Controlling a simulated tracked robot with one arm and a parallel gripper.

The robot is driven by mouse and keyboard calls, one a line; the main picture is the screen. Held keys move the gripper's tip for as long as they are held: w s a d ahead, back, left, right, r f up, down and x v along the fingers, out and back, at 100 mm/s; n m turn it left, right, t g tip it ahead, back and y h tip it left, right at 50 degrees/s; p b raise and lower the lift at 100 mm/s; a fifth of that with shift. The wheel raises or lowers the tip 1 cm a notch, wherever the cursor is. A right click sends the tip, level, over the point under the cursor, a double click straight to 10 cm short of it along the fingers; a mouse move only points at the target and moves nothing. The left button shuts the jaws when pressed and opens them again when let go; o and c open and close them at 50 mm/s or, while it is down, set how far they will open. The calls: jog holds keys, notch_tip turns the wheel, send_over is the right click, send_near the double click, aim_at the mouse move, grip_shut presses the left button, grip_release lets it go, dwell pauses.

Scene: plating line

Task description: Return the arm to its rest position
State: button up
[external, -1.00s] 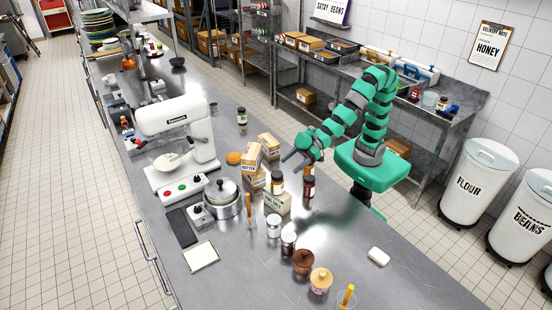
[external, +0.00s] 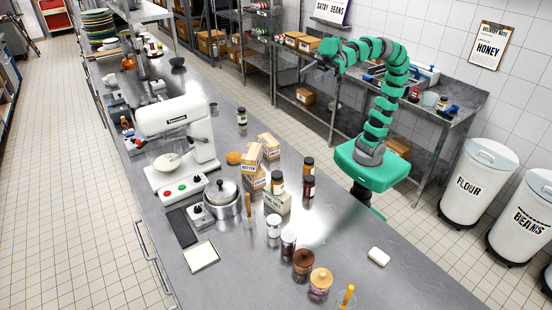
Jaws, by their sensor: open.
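My gripper (external: 314,62) is raised high in the external view, well above the steel counter (external: 340,238) and to the left of my green base. It is small here, but its fingers look apart with nothing between them. My green and grey arm stands up from the base and bends over to the left at the top. Behind the gripper are the back shelf and side table with boxes.
The counter holds a white mixer (external: 180,135), a steel pot (external: 222,195), butter boxes (external: 252,158), dark jars (external: 308,186) and a white block (external: 379,256). A flour bin (external: 477,185) stands at right. The counter's front right is mostly clear.

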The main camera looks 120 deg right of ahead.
jog(key=s+r, duration=0.2)
jog(key=r, duration=0.1)
jog(key=shift+s+d, duration=0.15)
jog(key=shift+d, duration=0.2)
